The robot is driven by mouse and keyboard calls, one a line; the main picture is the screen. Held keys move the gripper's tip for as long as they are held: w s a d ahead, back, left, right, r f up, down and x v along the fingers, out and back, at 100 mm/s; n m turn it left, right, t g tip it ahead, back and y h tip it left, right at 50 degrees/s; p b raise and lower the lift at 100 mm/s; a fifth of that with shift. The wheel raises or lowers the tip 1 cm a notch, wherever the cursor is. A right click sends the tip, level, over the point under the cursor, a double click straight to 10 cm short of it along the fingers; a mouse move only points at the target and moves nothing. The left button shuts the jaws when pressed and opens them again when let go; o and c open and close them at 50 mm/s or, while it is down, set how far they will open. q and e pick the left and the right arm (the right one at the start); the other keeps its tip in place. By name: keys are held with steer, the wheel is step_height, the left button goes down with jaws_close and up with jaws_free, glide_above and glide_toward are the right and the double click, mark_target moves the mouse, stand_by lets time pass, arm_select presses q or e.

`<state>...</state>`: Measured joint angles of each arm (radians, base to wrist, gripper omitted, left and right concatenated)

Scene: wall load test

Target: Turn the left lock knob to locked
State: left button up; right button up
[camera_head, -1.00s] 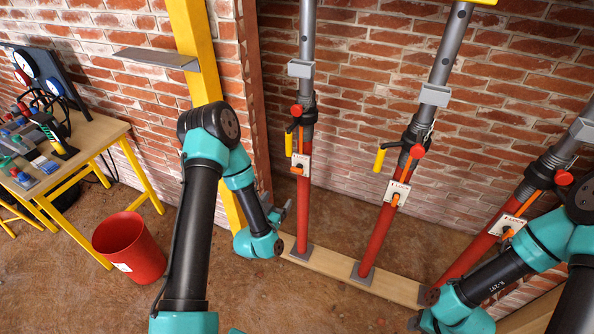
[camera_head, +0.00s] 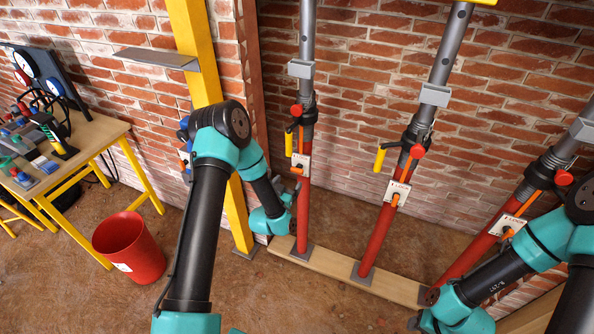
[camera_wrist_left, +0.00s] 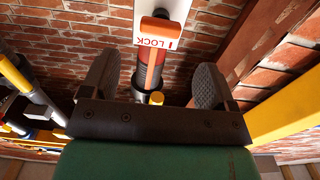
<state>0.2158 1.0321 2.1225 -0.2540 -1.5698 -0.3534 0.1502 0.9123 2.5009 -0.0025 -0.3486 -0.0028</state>
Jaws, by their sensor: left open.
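The left lock knob (camera_head: 296,170) is a small orange handle on a white plate (camera_head: 305,161) on the left red-and-grey post (camera_head: 304,212). In the left wrist view the orange knob (camera_wrist_left: 160,30) stands out from the plate above red "LOCK" lettering (camera_wrist_left: 154,43). My left gripper (camera_head: 292,193) is just below the plate in the head view, partly hidden by its own wrist. In the left wrist view my left gripper (camera_wrist_left: 155,78) is open, its two dark fingers wide apart with nothing held. The knob lies ahead of the fingers, apart from them.
Two more posts with lock plates (camera_head: 397,193) (camera_head: 509,226) stand to the right on a wooden sill (camera_head: 325,268). A yellow upright (camera_head: 236,205) is close left of my left wrist. A red bucket (camera_head: 130,248) and a tool table (camera_head: 75,150) are farther left.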

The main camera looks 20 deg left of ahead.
mark_target(296, 172)
arm_select(q)
steer(key=w, duration=0.8)
steer(key=shift+w+d, duration=0.2)
steer(key=shift+w, duration=0.05)
steer(key=c, duration=0.9)
